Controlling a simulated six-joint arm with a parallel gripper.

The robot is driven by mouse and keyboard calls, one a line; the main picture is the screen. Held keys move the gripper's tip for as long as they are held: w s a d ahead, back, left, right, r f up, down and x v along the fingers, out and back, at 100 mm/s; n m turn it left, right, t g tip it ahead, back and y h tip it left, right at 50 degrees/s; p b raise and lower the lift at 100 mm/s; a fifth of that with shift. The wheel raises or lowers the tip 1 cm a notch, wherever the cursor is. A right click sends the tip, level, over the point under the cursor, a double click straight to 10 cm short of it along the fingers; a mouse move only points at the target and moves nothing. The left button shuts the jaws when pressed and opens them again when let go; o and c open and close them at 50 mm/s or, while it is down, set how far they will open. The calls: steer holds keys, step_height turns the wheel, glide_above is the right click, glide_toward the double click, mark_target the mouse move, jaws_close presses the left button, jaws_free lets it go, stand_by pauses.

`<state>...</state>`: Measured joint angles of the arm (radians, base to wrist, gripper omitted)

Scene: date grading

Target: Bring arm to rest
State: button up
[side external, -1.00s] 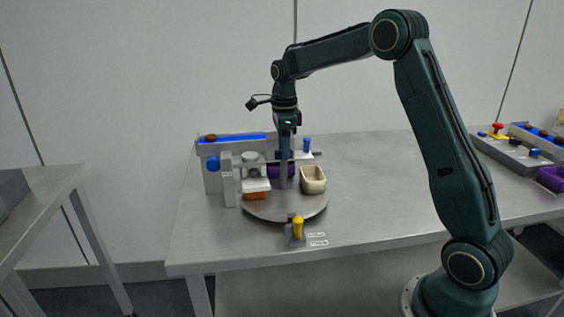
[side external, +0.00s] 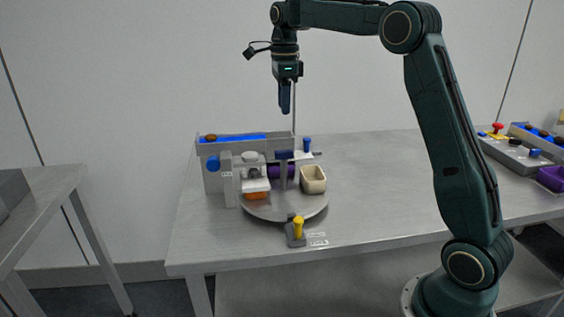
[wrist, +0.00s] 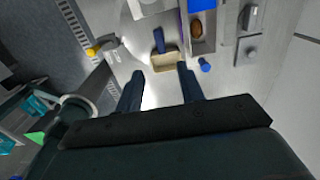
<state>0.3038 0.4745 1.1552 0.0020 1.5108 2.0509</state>
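My gripper (side external: 285,110) hangs pointing down in the side view, well above the round turntable (side external: 285,213) and clear of everything on the bench. In the wrist view its two fingers are apart with nothing held between them (wrist: 160,73). My arm is raised and bent, with the forearm nearly level at the top of the side view.
The turntable carries a cream bin (side external: 313,181), a purple bin (side external: 276,171) and an orange one (side external: 257,196). A post with a blue top (side external: 284,155) stands there. Behind is a blue-lined trough (side external: 240,138) with a brown date (side external: 211,138). A yellow lever (side external: 298,226) stands in front.

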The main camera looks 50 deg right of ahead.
steer(key=shift+r, duration=0.25)
steer(key=s+a+r+n+t, duration=0.35)
steer(key=s+a+n, duration=0.65)
steer(key=s+n, duration=0.4)
steer(key=s+a+f+n+t, duration=0.1)
steer(key=s+a+f+n, duration=0.1)
steer(key=s+f+n, duration=0.2)
steer(key=s+a+f+n+t, duration=0.1)
steer(key=s+a+f+n, duration=0.2)
steer(key=s+n, duration=0.6)
steer(key=s+f, duration=0.1)
steer(key=s, duration=0.2)
steer(key=shift+s, duration=0.35)
